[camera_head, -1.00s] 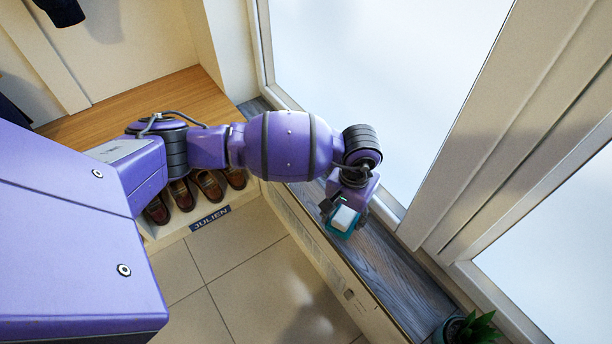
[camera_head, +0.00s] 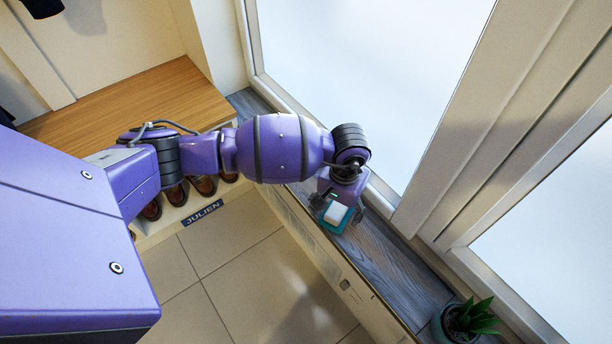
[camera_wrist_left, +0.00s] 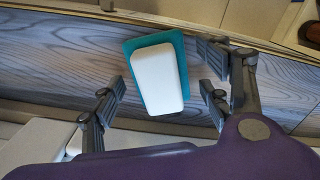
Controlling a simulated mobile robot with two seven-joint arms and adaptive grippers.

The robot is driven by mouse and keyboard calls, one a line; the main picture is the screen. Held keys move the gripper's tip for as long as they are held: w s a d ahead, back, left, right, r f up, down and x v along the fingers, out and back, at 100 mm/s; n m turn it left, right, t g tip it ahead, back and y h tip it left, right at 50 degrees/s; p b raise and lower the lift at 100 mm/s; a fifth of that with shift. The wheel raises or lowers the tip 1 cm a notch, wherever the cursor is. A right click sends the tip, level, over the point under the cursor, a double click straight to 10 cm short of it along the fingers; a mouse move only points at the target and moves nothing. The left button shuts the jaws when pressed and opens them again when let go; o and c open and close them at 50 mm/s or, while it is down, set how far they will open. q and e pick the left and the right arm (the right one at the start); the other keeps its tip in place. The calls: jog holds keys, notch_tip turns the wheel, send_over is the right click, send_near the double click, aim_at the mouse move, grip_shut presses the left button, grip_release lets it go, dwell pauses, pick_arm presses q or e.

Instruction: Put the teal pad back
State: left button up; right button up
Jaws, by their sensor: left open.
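The teal pad (camera_head: 331,227) lies on the grey wood window sill, with a white block (camera_head: 337,212) on top of it. In the left wrist view the teal pad (camera_wrist_left: 133,60) shows as a rim around the white block (camera_wrist_left: 158,82). My left gripper (camera_head: 341,210) is open over the sill. In the wrist view its fingers (camera_wrist_left: 165,92) stand apart on both sides of the pad and block, with gaps to each. My right gripper is in neither view.
The sill (camera_head: 390,270) runs along the window, with a potted plant (camera_head: 466,320) at its near end. A wooden bench (camera_head: 130,105) with shoes (camera_head: 175,194) and a "JULIEN" label (camera_head: 202,212) stands at left. The tiled floor (camera_head: 250,275) is clear.

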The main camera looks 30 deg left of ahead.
aim_at(338, 208)
pick_arm(q)
jog(key=shift+r, duration=0.15)
notch_tip(338, 208, up, 12)
jog(key=p, duration=0.3)
dwell(1.7)
